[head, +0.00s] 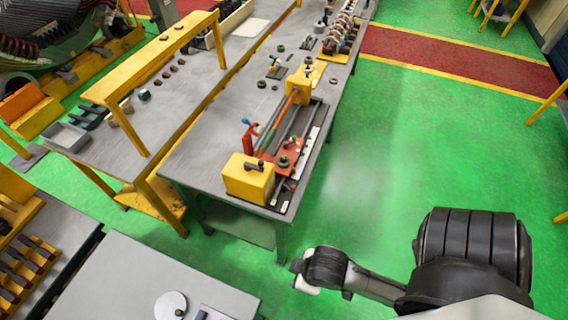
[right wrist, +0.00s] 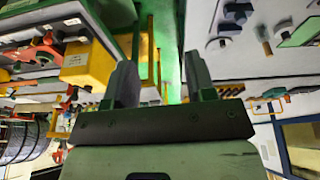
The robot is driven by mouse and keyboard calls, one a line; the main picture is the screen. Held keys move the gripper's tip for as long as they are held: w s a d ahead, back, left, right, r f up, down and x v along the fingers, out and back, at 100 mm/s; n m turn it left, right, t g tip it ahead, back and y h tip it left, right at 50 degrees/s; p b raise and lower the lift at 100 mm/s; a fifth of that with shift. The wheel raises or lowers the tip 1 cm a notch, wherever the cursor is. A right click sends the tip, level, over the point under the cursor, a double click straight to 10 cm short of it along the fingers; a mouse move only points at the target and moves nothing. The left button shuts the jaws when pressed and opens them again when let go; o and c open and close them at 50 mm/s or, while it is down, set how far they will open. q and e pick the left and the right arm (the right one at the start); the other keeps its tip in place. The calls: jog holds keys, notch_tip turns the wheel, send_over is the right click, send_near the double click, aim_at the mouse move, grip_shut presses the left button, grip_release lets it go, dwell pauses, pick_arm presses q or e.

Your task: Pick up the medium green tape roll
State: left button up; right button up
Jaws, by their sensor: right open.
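Several small dark rolls lie on the grey benches in the head view. A dark green roll (head: 144,94) lies on the left bench, and another greenish roll (head: 284,162) sits on the red plate of the winding fixture. I cannot tell which one is the medium green tape roll. My right gripper (right wrist: 162,82) is open and empty in the right wrist view, with its two dark fingers apart and nothing between them. In the head view my right arm reaches in from the lower right, over the green floor, apart from the benches. My left gripper is not in view.
The winding fixture with its yellow end block (head: 248,178) stands on the near end of the middle bench (head: 205,150). A yellow frame (head: 150,60) spans the left bench. A grey table (head: 130,275) is at the lower left. The green floor (head: 400,150) to the right is clear.

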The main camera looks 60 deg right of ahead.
dwell(0.4)
jog(key=shift+o, duration=0.6)
jog(key=o, duration=0.7)
jog(key=shift+c, duration=0.2)
